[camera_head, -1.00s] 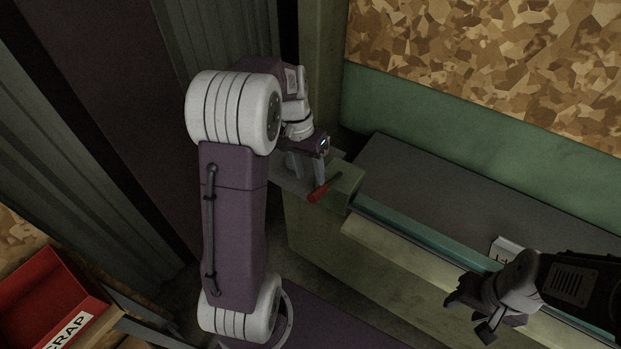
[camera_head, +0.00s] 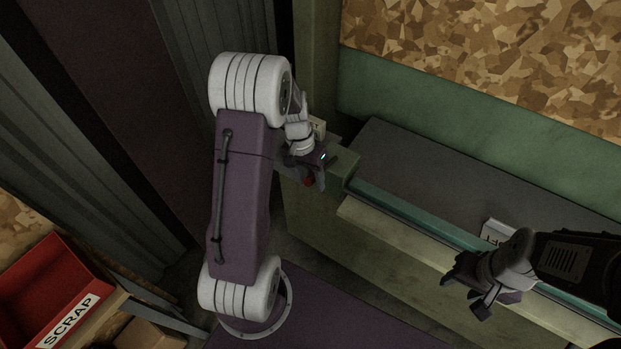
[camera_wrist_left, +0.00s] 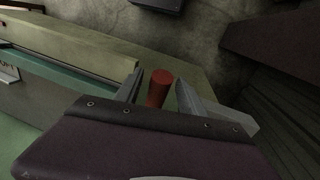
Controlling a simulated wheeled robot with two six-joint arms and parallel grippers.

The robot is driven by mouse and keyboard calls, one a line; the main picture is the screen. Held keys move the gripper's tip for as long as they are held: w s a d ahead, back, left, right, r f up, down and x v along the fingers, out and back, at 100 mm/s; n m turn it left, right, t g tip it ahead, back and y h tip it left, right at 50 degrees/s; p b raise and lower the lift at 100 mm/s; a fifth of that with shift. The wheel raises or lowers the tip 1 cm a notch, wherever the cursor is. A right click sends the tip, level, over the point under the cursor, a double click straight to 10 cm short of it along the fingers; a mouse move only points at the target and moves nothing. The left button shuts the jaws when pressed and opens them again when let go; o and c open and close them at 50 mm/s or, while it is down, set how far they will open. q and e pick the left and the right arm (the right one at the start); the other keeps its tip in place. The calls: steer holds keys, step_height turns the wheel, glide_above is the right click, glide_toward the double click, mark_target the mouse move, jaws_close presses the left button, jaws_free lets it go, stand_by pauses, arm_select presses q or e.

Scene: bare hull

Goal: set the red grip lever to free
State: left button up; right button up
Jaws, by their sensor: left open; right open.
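The red grip lever (camera_head: 309,181) is at the left end of the green bench unit, mostly hidden behind my left gripper in the head view. In the left wrist view the red grip (camera_wrist_left: 159,88) stands between the two fingers of my left gripper (camera_wrist_left: 158,90), which are open with a gap on each side. My left gripper also shows in the head view (camera_head: 314,178), over the lever. My right gripper (camera_head: 468,290) is open and empty, in front of the bench at the right. The lever's base is hidden.
The green bench (camera_head: 303,222) has a dark top (camera_head: 450,170) and a light front ledge. A white label sign (camera_head: 495,232) stands by my right arm. A red scrap bin (camera_head: 45,290) is at lower left. A ribbed dark wall (camera_head: 235,30) stands behind my left arm.

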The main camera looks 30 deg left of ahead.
arm_select(q)
steer(key=shift+c, duration=0.4)
jaws_close()
steer(key=shift+r, duration=0.1)
stand_by(0.8)
